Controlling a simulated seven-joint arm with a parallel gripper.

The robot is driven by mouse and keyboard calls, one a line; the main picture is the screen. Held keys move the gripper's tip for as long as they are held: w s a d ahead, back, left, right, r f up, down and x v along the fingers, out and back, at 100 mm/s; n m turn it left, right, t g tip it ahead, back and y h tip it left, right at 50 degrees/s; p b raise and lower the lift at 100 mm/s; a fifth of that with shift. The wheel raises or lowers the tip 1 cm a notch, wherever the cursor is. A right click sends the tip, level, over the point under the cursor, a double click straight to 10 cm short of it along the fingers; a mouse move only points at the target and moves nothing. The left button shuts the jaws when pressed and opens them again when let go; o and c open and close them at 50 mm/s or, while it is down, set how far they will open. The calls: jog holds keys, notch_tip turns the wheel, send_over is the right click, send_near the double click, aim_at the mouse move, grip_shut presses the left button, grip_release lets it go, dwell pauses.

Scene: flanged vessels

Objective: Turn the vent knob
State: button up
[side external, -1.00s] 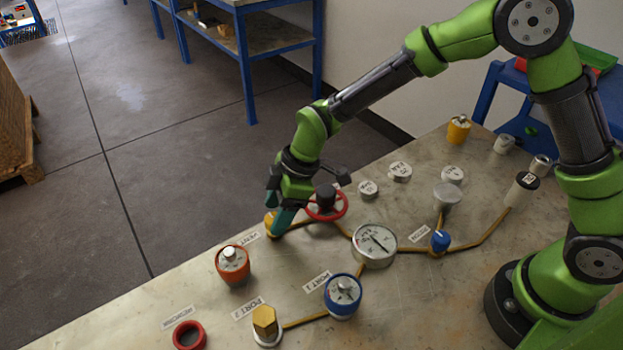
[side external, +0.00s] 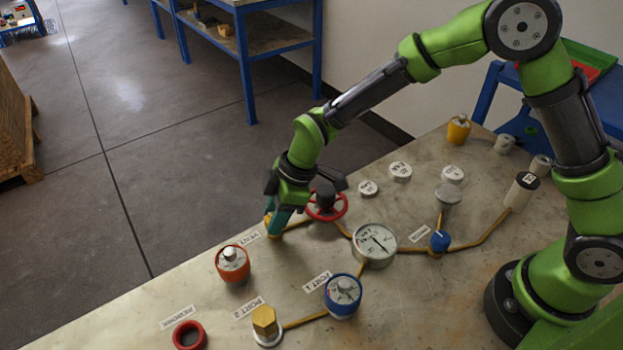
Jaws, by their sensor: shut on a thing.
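The vent knob (side external: 269,221) is a small yellow-brass piece at the left end of the brass pipe, beside the label reading VENT (side external: 249,237). It is mostly hidden behind my fingers. My gripper (side external: 274,226) points down at it with teal fingers and is shut on it. How far the knob is turned cannot be seen.
A red handwheel (side external: 326,206) stands close to the right of my gripper. A pressure gauge (side external: 375,245), an orange-red vessel (side external: 233,264), a blue vessel (side external: 343,296) and a blue knob (side external: 439,241) stand nearby. White caps (side external: 400,172) lie behind.

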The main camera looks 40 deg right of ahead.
jog(key=shift+m, duration=0.3)
jog(key=m, duration=0.1)
jog(key=m+t+h, duration=0.1)
jog(key=m, duration=0.1)
jog(key=shift+s+a+m, duration=0.1)
jog(key=shift+s+m, duration=0.1)
jog(key=shift+m, duration=0.1)
jog(key=m, duration=0.2)
jog(key=m+t+h, duration=0.1)
jog(key=m, duration=0.1)
jog(key=shift+a+m+h, duration=0.1)
jog(key=shift+m+h, duration=0.2)
jog(key=m, duration=0.2)
jog(key=m+h, duration=0.1)
jog(key=m, duration=0.1)
jog(key=shift+a+t+h, duration=0.1)
jog(key=shift+t+h, duration=0.2)
jog(key=shift+m+h, duration=0.8)
jog(key=shift+m, duration=1.7)
jog(key=shift+f, duration=0.1)
jog(key=o, duration=1)
